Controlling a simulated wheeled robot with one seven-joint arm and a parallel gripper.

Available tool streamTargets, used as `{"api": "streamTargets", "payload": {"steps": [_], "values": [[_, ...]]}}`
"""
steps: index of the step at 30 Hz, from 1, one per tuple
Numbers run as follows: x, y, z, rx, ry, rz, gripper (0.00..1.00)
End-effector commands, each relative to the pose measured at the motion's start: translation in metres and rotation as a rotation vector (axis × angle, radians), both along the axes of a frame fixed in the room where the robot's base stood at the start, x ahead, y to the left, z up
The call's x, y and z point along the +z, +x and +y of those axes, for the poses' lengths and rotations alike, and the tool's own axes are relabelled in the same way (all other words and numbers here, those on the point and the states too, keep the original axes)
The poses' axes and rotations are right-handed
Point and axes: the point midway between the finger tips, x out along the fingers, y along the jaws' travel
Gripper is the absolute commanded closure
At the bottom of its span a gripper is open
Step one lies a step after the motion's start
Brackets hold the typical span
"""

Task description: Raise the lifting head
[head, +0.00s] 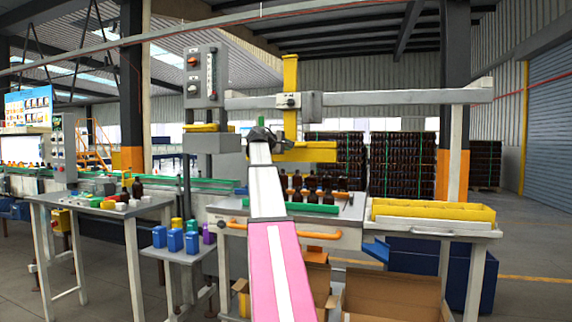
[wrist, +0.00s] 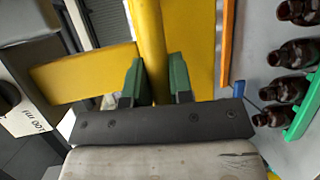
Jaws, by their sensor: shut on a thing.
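The yellow lifting head (head: 308,153) hangs from a yellow upright post (head: 290,85) on the grey overhead beam, above the row of dark bottles. My gripper (head: 266,138) is at the left end of the lifting head. In the wrist view, the green-padded fingers of my gripper (wrist: 156,80) stand on either side of a yellow bar (wrist: 148,45) of the lifting head and are shut on it. Yellow plates of the head lie beyond the fingers. My arm hides part of the head in the head view.
Dark bottles (head: 312,184) stand on the station table below the head; some also show at the right of the wrist view (wrist: 290,87). A grey control box (head: 201,76) stands left of the post. A yellow tray (head: 432,211) is at right, and an open cardboard box (head: 385,295) below.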

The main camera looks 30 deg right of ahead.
Motion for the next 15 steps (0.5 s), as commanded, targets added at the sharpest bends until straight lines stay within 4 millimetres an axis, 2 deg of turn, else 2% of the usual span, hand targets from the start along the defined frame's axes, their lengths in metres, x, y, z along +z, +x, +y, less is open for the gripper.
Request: {"api": "streamTargets", "payload": {"steps": [1, 6, 10, 15], "values": [[0.016, 0.002, -0.001, 0.000, -0.002, -0.002, 1.00], [0.046, 0.002, -0.001, 0.000, -0.001, 0.000, 1.00], [0.060, 0.001, 0.000, 0.000, -0.001, -0.001, 1.00], [0.067, 0.000, 0.000, 0.000, -0.001, 0.001, 1.00]]}}
